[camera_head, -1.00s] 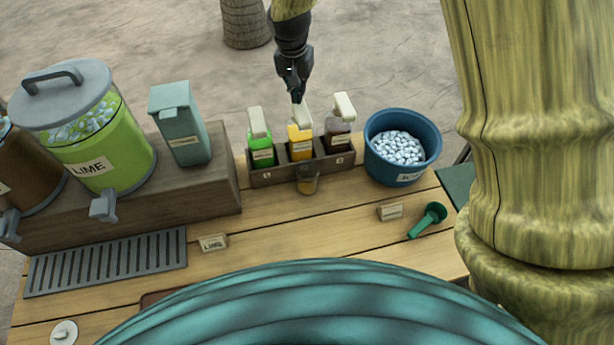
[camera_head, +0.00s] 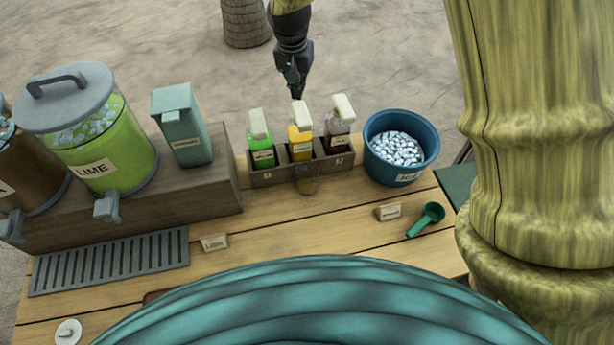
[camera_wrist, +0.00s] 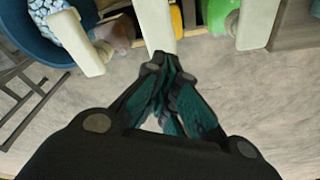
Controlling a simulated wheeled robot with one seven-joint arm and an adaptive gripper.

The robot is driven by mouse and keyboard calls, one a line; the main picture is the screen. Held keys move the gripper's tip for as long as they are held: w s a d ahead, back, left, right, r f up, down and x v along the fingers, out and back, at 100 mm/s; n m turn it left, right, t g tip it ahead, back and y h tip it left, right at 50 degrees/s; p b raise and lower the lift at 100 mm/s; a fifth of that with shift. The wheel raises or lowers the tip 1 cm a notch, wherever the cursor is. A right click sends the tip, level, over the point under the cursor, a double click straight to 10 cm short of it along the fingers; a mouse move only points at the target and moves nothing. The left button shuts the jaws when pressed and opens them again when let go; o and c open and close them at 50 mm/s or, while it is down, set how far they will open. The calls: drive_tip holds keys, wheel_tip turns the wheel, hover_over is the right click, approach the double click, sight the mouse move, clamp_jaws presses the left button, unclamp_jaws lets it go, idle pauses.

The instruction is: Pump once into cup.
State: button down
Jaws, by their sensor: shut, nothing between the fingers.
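Three pump bottles stand in a dark wooden rack (camera_head: 262,178): green (camera_head: 262,153), yellow (camera_head: 301,148) and dark brown (camera_head: 338,133), each with a cream pump head. A small clear cup (camera_head: 306,182) stands on the table in front of the yellow bottle. My gripper (camera_head: 295,95) is shut and empty, just above and behind the yellow bottle's pump head (camera_head: 299,113). In the wrist view my closed fingertips (camera_wrist: 160,68) are at the end of the middle pump head (camera_wrist: 157,25); I cannot tell whether they touch. The cup is hidden in that view.
A blue ice bucket (camera_head: 376,163) stands right of the rack. A green scoop (camera_head: 428,219) and a small sign (camera_head: 388,211) lie in front of it. A lime dispenser (camera_head: 125,160) and a teal carton (camera_head: 182,130) stand on a raised wooden block at left. The front table middle is clear.

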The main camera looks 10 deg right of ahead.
wheel_tip(320, 180, up, 4)
drive_tip(key=shift+f+p, duration=0.1)
drive_tip(key=shift+p, duration=1.1)
